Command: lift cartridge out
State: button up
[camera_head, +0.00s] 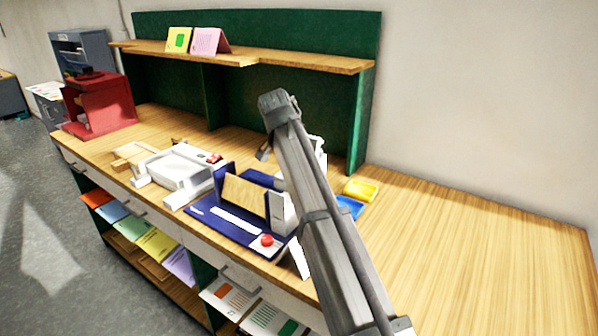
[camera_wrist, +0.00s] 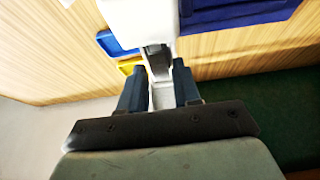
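In the wrist view my gripper (camera_wrist: 158,68) points at a white device (camera_wrist: 130,15). Its two dark blue fingers stand apart, one on each side of a narrow pale piece (camera_wrist: 163,97) that may be the cartridge. A dark gap shows beyond the pale piece, near the fingertips. I cannot tell whether the fingers touch the piece or are just beside it.
A blue tray (camera_head: 350,207) and a yellow tray (camera_head: 360,189) lie right of the arm. Left stands a dark blue base (camera_head: 225,222) with a wooden block and red button, then a white machine (camera_head: 180,168) and a red stand (camera_head: 103,104). The tabletop (camera_head: 480,235) at right is clear.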

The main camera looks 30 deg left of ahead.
jog(key=shift+c, duration=0.4)
jog(key=c, duration=0.4)
jog(key=shift+r, duration=0.2)
jog(key=shift+r, duration=2.8)
